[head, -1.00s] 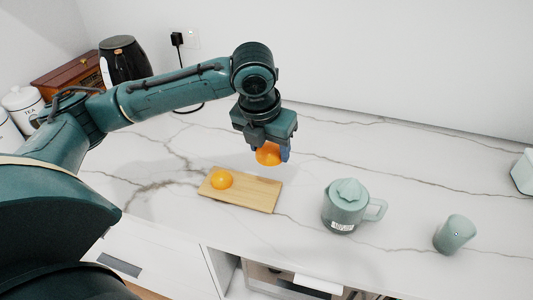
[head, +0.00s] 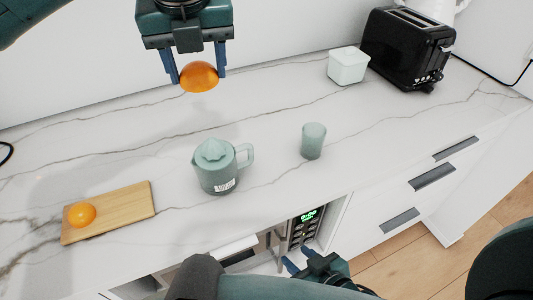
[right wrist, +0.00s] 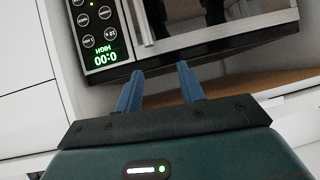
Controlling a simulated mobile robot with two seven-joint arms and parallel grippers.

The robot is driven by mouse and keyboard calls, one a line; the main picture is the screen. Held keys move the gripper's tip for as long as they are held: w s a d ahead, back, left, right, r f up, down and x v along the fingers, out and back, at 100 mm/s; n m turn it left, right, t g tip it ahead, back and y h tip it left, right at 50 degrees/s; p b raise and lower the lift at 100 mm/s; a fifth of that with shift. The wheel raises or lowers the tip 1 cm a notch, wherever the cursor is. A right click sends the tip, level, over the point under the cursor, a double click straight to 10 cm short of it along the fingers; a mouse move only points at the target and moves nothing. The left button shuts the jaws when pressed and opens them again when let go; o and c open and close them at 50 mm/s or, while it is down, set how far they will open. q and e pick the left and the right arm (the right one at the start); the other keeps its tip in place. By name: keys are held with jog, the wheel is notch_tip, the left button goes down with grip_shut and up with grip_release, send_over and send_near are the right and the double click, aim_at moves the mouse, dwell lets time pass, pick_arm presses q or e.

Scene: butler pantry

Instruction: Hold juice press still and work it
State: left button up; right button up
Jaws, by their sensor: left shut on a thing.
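The juice press (head: 217,172) is a grey-green jug with a ridged cone on top, a side handle and a label. It stands upright on the marble counter. My left gripper (head: 199,78) is shut on an orange half (head: 199,77), held in the air above and behind the press, apart from it. My right gripper (head: 294,259) is low in front of the counter, below its top. In the right wrist view its two blue fingers (right wrist: 160,82) are apart with nothing between them. Another orange half (head: 81,215) lies on the wooden board (head: 135,204).
A grey-green cup (head: 313,141) stands right of the press. A white container (head: 348,66) and a black toaster (head: 408,48) are at the back right. An appliance with a lit display (head: 308,216) sits under the counter, close to my right gripper. Counter around the press is clear.

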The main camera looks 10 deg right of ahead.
aim_at(253, 153)
jog(key=w+r+m+t+y, duration=0.1)
jog(key=r+m, duration=0.4)
jog(key=m, duration=0.6)
jog(key=w+r+m+t+y, duration=0.2)
jog(key=r+m, duration=0.4)
jog(key=m, duration=0.5)
jog(key=w+r+m+t+y, duration=0.1)
jog(key=w+r+m, duration=0.3)
jog(key=m, duration=0.7)
jog(key=shift+r+t, duration=0.6)
jog(key=shift+r, duration=0.1)
jog(key=shift+w+a+m, duration=0.25)
jog(key=shift+w+m, duration=0.05)
jog(key=shift+w, duration=0.3)
jog(key=x, duration=1)
jog(key=shift+w+a, duration=0.25)
jog(key=shift+a, duration=0.05)
jog(key=shift+c, duration=0.5)
grip_shut()
